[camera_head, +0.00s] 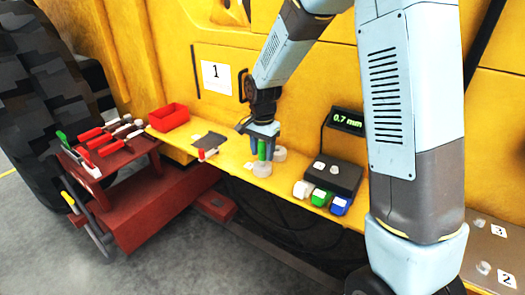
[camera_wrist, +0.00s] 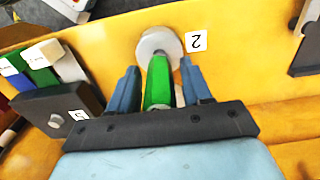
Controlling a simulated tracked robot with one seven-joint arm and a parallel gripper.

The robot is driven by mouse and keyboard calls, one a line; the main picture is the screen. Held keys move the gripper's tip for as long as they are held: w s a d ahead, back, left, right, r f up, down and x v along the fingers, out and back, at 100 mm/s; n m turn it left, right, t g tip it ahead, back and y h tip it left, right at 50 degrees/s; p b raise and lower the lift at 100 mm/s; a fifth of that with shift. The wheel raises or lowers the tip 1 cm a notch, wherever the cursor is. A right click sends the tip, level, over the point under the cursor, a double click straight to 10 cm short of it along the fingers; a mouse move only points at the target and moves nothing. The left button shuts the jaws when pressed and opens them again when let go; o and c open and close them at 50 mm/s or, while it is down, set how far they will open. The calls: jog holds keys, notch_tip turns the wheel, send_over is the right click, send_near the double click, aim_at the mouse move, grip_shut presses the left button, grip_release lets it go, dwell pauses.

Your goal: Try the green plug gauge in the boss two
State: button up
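The green plug gauge (camera_head: 262,150) stands upright at a pale round boss (camera_head: 262,170) on the yellow ledge. In the wrist view the green handle (camera_wrist: 158,85) lies between my fingers, and its far end meets the pale ring of the boss (camera_wrist: 160,41). A label reading 2 (camera_wrist: 196,42) is beside that ring. I cannot tell how deep the gauge sits in the bore. My gripper (camera_head: 262,131) is above the boss, around the handle. In the wrist view my gripper (camera_wrist: 160,82) has its fingers apart, with a gap on each side of the handle.
A second pale boss (camera_head: 279,154) is close behind. A dark box (camera_head: 335,175) with white, green and blue blocks in front is to the right, below a display (camera_head: 347,121) reading 0.7 mm. A red bin (camera_head: 169,117) and a red tool rack (camera_head: 108,145) are left.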

jog(key=shift+o, duration=0.7)
notch_tip(320, 180, up, 26)
jog(key=shift+f, duration=0.15)
dwell(0.9)
dwell(1.8)
